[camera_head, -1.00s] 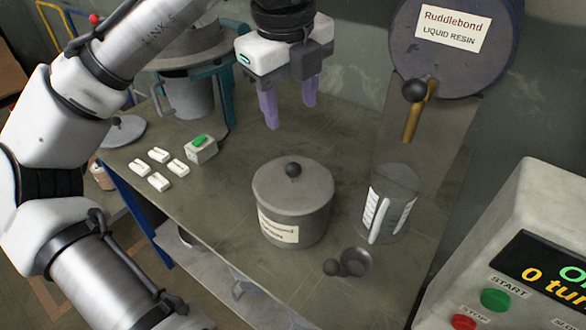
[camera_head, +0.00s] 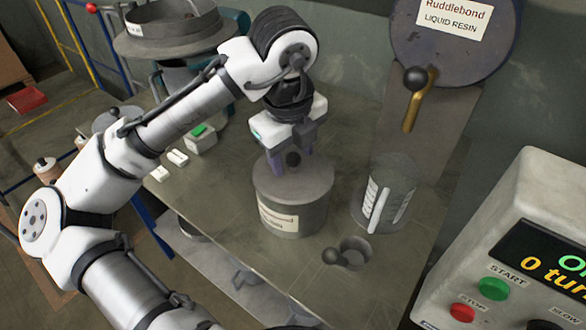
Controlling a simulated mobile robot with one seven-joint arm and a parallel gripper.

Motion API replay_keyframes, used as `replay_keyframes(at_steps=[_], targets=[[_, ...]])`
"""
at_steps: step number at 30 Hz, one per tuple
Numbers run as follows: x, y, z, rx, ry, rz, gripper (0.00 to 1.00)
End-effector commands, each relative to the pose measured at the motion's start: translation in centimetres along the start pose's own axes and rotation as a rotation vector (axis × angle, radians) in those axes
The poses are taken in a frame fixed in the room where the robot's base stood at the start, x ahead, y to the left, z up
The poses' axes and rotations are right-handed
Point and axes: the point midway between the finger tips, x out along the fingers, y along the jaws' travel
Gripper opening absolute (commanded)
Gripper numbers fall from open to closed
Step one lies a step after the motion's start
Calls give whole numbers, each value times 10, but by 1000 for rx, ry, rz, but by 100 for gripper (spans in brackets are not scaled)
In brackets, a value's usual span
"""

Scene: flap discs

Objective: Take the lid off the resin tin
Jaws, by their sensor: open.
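A grey round tin (camera_head: 312,216) with a pale label stands upright on the bench; its small print is not readable. Its flat grey lid (camera_head: 318,184) is on, with a round black knob (camera_head: 293,159) in the middle. My gripper (camera_head: 290,164) points down over the lid, with its purple fingers open. The knob shows between the fingers, and whether either finger touches it I cannot tell. My wrist hides part of the far side of the lid.
A measuring jug (camera_head: 385,200) stands close to the right of the tin, under the brass tap (camera_head: 417,105) of a resin drum (camera_head: 455,60). A control box (camera_head: 520,250) is at right; white pieces (camera_head: 178,158) lie left.

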Motion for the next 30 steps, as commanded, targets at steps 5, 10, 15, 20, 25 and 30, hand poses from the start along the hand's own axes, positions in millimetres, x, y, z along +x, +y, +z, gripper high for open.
replay_keyframes(at_steps=[5, 10, 15, 20, 25, 30], targets=[[3, 0, 0, 1, 1, 0, 52], [2, 0, 0, 1, 1, 0, 39], [2, 0, 0, 1, 1, 0, 16], [2, 0, 0, 1, 0, -1, 1], [2, 0, 0, 1, 0, -1, 1], [-5, -2, 1, 0, -1, -1, 1]])
